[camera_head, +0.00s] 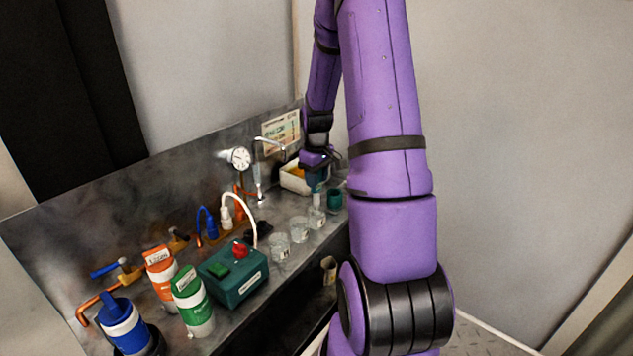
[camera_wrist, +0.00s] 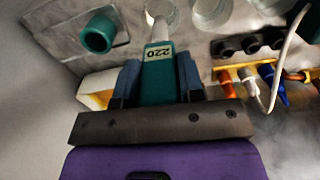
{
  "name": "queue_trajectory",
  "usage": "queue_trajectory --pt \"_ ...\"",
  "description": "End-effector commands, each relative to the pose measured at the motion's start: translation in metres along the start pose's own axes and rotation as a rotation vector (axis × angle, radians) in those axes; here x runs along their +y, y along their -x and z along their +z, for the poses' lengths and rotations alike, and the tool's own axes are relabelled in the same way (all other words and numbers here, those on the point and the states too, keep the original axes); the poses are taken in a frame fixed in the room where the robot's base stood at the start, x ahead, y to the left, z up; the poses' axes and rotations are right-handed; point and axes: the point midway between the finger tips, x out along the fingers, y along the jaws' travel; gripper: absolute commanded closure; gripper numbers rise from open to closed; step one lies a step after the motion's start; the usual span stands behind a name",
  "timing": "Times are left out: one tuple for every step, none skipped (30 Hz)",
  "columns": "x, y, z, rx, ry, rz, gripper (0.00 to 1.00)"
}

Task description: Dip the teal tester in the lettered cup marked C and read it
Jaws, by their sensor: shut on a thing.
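My gripper (camera_head: 316,184) is shut on the teal tester (camera_wrist: 158,72), which points down from between the fingers (camera_wrist: 157,82). The tester's small display faces the wrist camera, with upside-down digits that look like 220. Its pale tip reaches to a clear cup (camera_head: 317,218) at the right end of the cup row. The tip seems to be in that cup, but its depth is hidden. Two more clear cups (camera_head: 299,231) (camera_head: 281,245) stand to the left along the bench. The cups' letters are too small to read.
An empty-looking teal holder (camera_wrist: 99,33) stands beside the tester. A white box (camera_head: 294,178) is behind my gripper.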

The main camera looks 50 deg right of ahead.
Motion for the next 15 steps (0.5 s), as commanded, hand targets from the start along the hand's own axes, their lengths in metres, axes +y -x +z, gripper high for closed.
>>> queue_trajectory --pt "0.0 0.003 0.0 0.001 0.0 0.001 1.0" --pt "0.0 0.004 0.0 0.001 0.0 0.001 1.0" --pt "0.0 0.006 0.0 0.002 0.0 0.001 1.0" --pt "0.0 0.007 0.0 0.002 0.0 0.001 1.0" --pt "0.0 0.008 0.0 0.001 0.0 0.001 1.0" --pt "0.0 0.01 0.0 0.001 0.0 0.001 1.0" --pt "0.0 0.011 0.0 0.001 0.0 0.0 1.0" --pt "0.0 0.012 0.0 0.001 0.0 0.0 1.0" --pt "0.0 0.014 0.0 0.001 0.0 0.0 1.0" --pt "0.0 0.015 0.0 0.001 0.0 0.0 1.0" --pt "0.0 0.017 0.0 0.001 0.0 0.001 1.0" --pt "0.0 0.018 0.0 0.001 0.0 0.001 1.0" --pt "0.0 0.02 0.0 0.002 0.0 0.001 1.0" --pt "0.0 0.021 0.0 0.002 0.0 0.001 1.0" --pt "0.0 0.022 0.0 0.001 0.0 0.001 1.0"
